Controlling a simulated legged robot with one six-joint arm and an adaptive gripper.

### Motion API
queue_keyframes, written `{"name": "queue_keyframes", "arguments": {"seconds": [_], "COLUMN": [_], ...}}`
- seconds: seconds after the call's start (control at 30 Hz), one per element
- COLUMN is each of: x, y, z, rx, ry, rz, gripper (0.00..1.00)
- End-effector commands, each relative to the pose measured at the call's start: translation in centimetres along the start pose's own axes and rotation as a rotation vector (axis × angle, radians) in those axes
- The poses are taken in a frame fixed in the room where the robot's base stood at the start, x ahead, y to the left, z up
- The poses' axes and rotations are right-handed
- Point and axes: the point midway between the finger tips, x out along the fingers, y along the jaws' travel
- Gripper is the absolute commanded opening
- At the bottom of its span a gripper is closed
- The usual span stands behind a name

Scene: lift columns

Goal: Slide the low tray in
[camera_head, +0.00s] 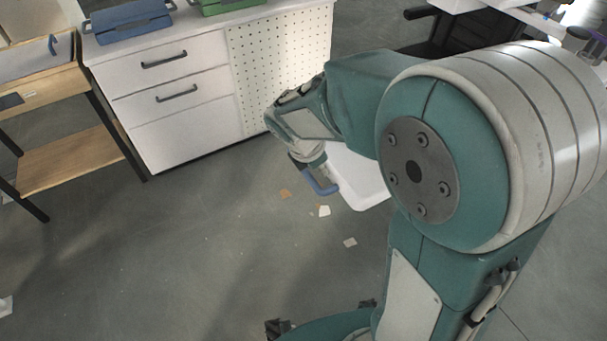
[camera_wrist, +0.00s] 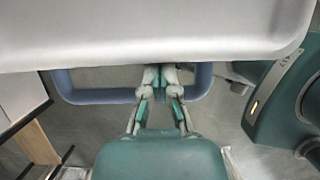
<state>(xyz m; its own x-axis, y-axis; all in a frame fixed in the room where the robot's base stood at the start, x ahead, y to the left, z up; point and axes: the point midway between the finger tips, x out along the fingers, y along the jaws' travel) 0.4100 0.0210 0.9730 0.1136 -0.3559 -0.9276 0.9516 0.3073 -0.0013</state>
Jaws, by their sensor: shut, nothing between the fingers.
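The low tray is a pale, shallow tray (camera_head: 357,182) with a blue loop handle (camera_head: 322,186). In the head view it shows low beside the white cabinet, partly hidden behind my arm. In the wrist view the tray (camera_wrist: 150,30) fills the top, and its blue handle (camera_wrist: 100,96) spans below its edge. My gripper (camera_wrist: 161,74) is shut and empty, with its fingertips at the middle of the handle, close to the tray's edge. I cannot tell whether the fingers touch the handle or tray. In the head view the gripper sits just above the handle.
A white cabinet (camera_head: 185,130) with dark-handled drawers and a perforated panel stands behind, carrying a blue box (camera_head: 130,22) and a green box (camera_head: 225,5). A wooden bench (camera_head: 70,160) is at the left. Small scraps (camera_head: 324,211) lie on the otherwise open grey floor.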

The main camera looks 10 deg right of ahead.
Motion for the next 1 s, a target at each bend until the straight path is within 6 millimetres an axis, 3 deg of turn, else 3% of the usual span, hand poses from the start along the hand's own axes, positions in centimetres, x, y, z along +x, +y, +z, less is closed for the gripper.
{"name": "queue_keyframes", "arguments": {"seconds": [0.2, 0.43, 0.63, 1.0], "x": [2.1, 3.4, 3.9, 3.9], "y": [-0.1, 0.0, 0.0, 0.1], "z": [5.1, 8.5, 9.7, 9.9], "rx": [0.007, 0.003, 0.001, 0.000], "ry": [0.000, -0.001, 0.000, -0.001], "rz": [-0.004, -0.002, -0.001, 0.000], "gripper": [0.00, 0.00, 0.00, 0.00]}}
